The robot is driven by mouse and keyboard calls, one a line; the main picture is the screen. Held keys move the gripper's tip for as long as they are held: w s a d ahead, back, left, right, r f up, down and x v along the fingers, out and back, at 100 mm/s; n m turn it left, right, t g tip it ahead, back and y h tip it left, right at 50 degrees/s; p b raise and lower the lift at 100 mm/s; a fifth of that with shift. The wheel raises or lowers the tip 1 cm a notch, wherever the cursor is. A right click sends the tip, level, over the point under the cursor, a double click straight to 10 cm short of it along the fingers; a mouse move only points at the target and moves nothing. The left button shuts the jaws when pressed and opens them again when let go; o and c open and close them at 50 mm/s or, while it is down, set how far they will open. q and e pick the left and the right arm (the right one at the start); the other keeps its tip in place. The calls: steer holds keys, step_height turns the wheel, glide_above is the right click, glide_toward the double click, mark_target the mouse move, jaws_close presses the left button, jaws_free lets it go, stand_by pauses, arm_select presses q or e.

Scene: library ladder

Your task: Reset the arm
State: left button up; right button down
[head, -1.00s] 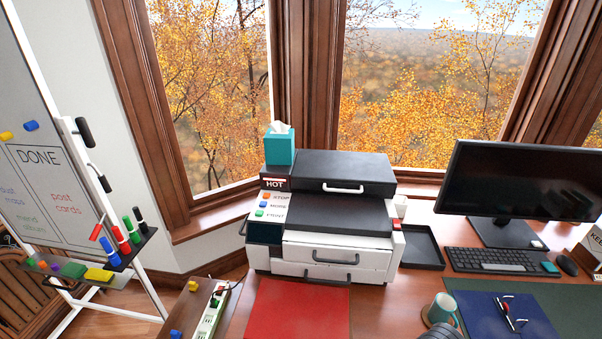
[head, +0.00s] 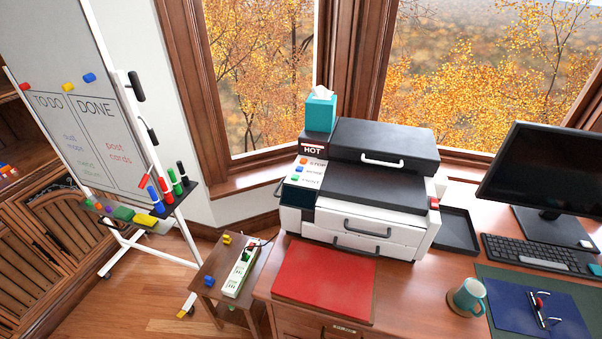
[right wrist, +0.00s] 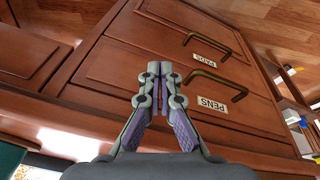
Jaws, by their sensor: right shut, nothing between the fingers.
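My right gripper (right wrist: 152,80) shows in the right wrist view, shut and empty, its fingertips together. It points at the wooden desk's drawer fronts (right wrist: 138,64), which carry brass handles and labels reading PADS and PENS. I cannot tell how far the fingertips are from the wood. Neither gripper shows in the head view now.
A desk holds a printer (head: 365,180), red mat (head: 325,282), black tray (head: 457,232), monitor (head: 545,180), keyboard (head: 530,252) and mug (head: 467,297). A side table (head: 222,285) bears a power strip (head: 240,272). A whiteboard (head: 85,120) stands left. Floor left of the side table is clear.

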steer(key=s+d+f+g, duration=0.1)
steer(key=s+f, duration=2)
steer(key=f, duration=0.1)
steer(key=shift+d+g, duration=0.3)
steer(key=shift+d, duration=0.05)
steer(key=shift+f, duration=0.1)
